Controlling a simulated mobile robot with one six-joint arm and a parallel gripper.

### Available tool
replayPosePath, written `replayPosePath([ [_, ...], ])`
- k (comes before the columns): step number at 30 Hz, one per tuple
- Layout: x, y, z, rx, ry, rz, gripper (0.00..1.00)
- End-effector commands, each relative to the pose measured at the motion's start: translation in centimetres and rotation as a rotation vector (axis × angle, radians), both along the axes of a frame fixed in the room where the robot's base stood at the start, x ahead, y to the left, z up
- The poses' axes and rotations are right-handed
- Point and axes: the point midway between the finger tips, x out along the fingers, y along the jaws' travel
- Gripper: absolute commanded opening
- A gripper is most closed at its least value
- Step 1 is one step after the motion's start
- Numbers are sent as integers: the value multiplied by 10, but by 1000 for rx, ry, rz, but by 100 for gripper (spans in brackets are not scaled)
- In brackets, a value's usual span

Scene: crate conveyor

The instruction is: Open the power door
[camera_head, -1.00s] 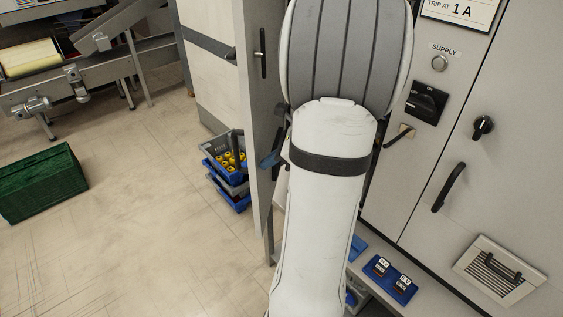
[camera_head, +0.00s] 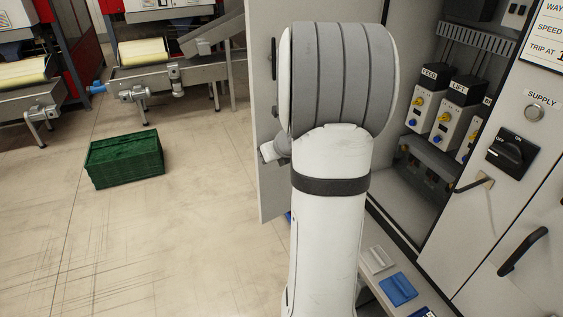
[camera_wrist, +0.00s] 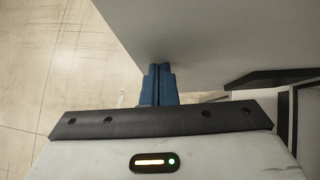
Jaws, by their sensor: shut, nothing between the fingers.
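A tall grey cabinet door (camera_head: 270,185) stands swung open at the left of the cabinet, with a dark handle (camera_head: 274,60) on it. I cannot read a label on it. The open cabinet bay shows units marked FEED (camera_head: 428,102) and LIFT (camera_head: 455,108). My arm hides much of the door and the near part of the bay. In the wrist view the blue fingers of my gripper (camera_wrist: 158,72) are together and empty. Their tips are at the edge of a pale panel (camera_wrist: 215,40), probably the door; I cannot tell whether they touch it. The head view hides the fingers.
A green crate (camera_head: 125,160) sits on the floor, before conveyors (camera_head: 175,72). A shelf below the bay holds a blue plate (camera_head: 398,288).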

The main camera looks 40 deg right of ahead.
Motion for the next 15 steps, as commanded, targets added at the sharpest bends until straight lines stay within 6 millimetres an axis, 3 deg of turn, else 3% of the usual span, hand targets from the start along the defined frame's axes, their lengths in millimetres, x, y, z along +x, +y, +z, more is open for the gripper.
replayPosePath([
  [6, 30, -5, 1, 1, 1, -88, 0],
  [15, 51, -11, 1, -1, 0, -158, 0],
])
